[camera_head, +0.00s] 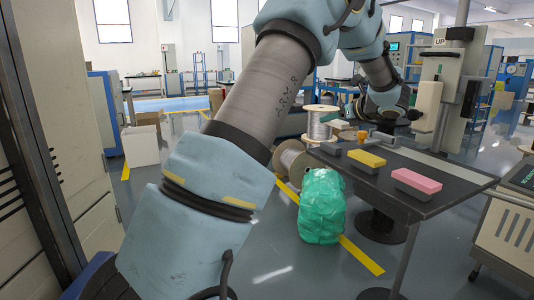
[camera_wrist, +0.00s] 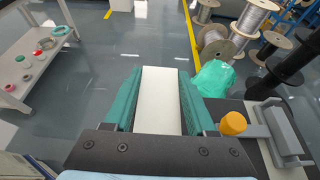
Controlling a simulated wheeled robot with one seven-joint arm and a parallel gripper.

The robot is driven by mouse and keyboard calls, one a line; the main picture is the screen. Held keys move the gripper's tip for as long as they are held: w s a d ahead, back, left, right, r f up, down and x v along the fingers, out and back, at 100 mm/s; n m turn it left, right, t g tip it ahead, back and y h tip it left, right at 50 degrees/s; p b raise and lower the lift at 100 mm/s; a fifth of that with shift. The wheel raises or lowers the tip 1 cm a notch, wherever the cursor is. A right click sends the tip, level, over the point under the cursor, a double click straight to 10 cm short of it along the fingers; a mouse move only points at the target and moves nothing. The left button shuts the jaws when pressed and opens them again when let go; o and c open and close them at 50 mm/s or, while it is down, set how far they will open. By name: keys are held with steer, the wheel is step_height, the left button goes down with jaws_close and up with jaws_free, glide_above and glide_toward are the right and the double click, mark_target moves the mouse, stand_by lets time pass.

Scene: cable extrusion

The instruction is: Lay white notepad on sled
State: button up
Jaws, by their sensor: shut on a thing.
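The white notepad (camera_wrist: 160,105) is a long pale block, held between the two green fingers of my gripper (camera_wrist: 159,74) in the wrist view. Its near end is hidden by the gripper body. A grey bracket-like piece with a raised wall (camera_wrist: 284,130), possibly the sled, lies right of my gripper in the wrist view, beside an orange knob (camera_wrist: 233,123). The notepad is apart from this piece.
A machine column (camera_head: 450,70) rises behind.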

steer(key=w+a+f, duration=0.2)
steer(key=a+f, duration=0.6)
steer(key=a, duration=0.4)
steer(key=w+a+f, duration=0.2)
steer(key=a+f, duration=0.7)
steer(key=a, duration=0.2)
steer(key=s+a+f+m+t+h+b, duration=0.1)
steer(key=s+a+f+m+h, duration=0.25)
steer(key=s+f, duration=0.45)
steer(key=s+a+f+m+h, duration=0.2)
steer(key=s+a+f, duration=0.4)
steer(key=f, duration=0.4)
step_height(320, 180, up, 13)
steer(key=s+d+p, duration=0.1)
steer(key=p, duration=1.1)
steer(key=shift+d+p, duration=0.25)
steer(key=shift+p, duration=0.15)
steer(key=shift+n, duration=0.25)
